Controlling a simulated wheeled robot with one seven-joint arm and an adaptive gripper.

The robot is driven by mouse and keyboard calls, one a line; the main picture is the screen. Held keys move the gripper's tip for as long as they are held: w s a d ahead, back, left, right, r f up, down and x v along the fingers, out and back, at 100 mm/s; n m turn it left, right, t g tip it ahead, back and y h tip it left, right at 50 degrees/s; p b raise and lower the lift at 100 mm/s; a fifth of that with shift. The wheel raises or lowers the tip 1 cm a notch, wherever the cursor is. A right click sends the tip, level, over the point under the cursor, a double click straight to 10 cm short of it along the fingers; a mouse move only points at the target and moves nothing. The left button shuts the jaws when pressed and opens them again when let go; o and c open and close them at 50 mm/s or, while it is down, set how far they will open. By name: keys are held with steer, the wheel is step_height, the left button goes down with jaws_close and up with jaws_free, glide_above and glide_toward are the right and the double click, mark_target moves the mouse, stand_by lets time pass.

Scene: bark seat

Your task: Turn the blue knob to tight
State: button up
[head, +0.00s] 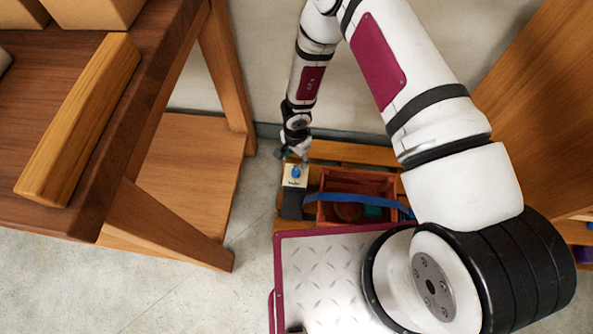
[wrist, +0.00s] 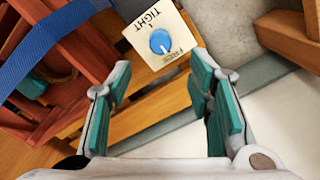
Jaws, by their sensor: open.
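The white mark on the knob points towards FREE. In the head view the knob (head: 296,172) is small, on top of a block beside a crate. My gripper (wrist: 160,78) is open, with its teal-padded fingers apart and nothing between them. The knob lies beyond the fingertips, roughly in line with the gap, and I see no contact. In the head view my gripper (head: 292,153) is just behind the knob.
A blue strap (wrist: 45,45) crosses a red-brown wooden crate (wrist: 72,107) beside the plate; the crate also shows in the head view (head: 385,183). A wooden workbench (head: 160,85) stands at the left. A wooden piece (wrist: 285,38) is at the wrist view's upper right.

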mark_target(296, 170)
step_height(296, 170, down, 10)
steer(key=b, duration=0.4)
steer(key=shift+f, duration=0.15)
jaws_close()
